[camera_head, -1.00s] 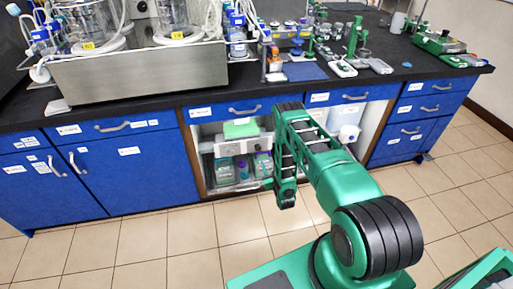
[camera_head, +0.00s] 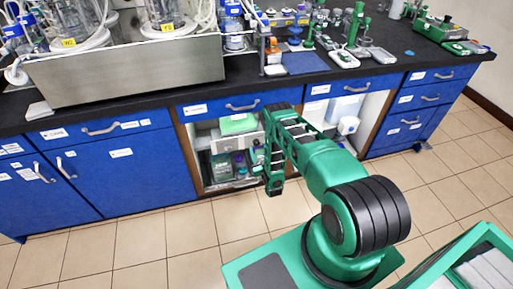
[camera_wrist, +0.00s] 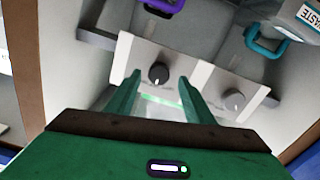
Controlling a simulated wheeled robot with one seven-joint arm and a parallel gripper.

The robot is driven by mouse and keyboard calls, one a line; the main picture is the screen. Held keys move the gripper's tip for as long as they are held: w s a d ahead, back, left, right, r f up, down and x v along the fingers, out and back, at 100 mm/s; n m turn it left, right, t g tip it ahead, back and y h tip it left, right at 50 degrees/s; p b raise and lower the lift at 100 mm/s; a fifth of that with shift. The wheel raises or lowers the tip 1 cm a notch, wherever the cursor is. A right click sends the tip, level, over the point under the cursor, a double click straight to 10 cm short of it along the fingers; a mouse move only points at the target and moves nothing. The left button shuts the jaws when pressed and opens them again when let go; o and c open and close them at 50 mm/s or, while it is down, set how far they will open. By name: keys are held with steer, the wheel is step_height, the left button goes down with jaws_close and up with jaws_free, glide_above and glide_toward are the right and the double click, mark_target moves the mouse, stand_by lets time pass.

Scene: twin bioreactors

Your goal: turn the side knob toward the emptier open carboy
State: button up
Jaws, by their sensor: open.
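In the wrist view a white panel (camera_wrist: 200,79) carries a black knob (camera_wrist: 158,73) and a grey knob (camera_wrist: 235,101) to its right. My gripper (camera_wrist: 159,78) is open, its two green fingers on either side of the black knob in the picture; contact cannot be told. A purple handle (camera_wrist: 163,6) and a teal handle (camera_wrist: 267,40) lie beyond the panel. In the head view a carboy (camera_head: 222,168) stands low in the open cabinet left of my arm. Its level is unclear, and my arm partly hides the cabinet. The fingertips are not clear there.
A container labelled WASTE (camera_wrist: 305,18) is at the wrist view's upper right. A brown cabinet side (camera_wrist: 22,60) is at left. In the head view, blue drawers and doors (camera_head: 125,175) flank the opening under the black benchtop (camera_head: 130,100). The tiled floor (camera_head: 130,245) at left is clear.

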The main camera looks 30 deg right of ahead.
mark_target(256, 142)
steer(key=shift+x, duration=1.45)
steer(key=c, duration=1)
steer(key=shift+c, duration=0.2)
steer(key=shift+n, duration=0.3)
steer(key=n, duration=0.4)
steer(key=shift+a+f+n, duration=0.1)
steer(key=shift+n, duration=2)
